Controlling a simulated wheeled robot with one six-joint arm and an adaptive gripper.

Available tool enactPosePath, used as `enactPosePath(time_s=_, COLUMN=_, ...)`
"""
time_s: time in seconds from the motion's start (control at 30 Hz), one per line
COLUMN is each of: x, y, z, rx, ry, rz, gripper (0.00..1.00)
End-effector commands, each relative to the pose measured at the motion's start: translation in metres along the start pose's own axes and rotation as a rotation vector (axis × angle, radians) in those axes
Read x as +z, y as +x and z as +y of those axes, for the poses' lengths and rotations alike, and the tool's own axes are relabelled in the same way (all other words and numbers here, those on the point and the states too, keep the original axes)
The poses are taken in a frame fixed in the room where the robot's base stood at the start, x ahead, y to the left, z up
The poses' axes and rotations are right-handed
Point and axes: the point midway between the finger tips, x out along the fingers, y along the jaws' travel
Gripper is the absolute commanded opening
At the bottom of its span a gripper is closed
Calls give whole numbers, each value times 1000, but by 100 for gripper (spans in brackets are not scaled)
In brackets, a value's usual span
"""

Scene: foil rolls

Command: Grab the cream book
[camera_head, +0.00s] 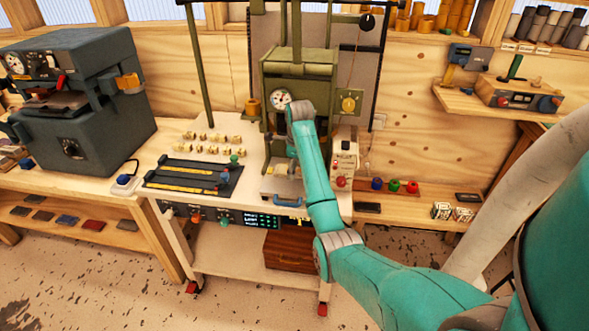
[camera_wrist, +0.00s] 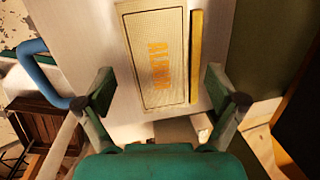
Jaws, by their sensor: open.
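The cream book (camera_wrist: 139,30) lies flat on a pale plate (camera_wrist: 90,40) in the wrist view, with orange lettering on its cover. My gripper (camera_wrist: 160,92) is open, one finger on each side of the book's lower part as seen in the picture. There is a gap between each finger and the book, and nothing is held. In the head view my arm reaches to the green press, and its links hide my gripper. I cannot clearly pick out the book there.
A yellow strip (camera_wrist: 196,55) runs close along the book's right side. A blue curved handle (camera_wrist: 40,66) is left of my gripper. The green press (camera_head: 300,75) rises above the white bench (camera_head: 205,128). A dark machine (camera_head: 80,100) stands at left.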

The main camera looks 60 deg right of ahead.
Motion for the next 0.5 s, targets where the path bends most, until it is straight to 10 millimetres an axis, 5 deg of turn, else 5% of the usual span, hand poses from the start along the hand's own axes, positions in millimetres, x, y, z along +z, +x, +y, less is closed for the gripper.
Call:
enactPosePath(time_s=0.27, x=1, y=6, z=4, rx=-2, ry=2, rz=-1, gripper=94)
enactPosePath(time_s=0.5, x=1, y=6, z=4, rx=-2, ry=2, rz=-1, gripper=39)
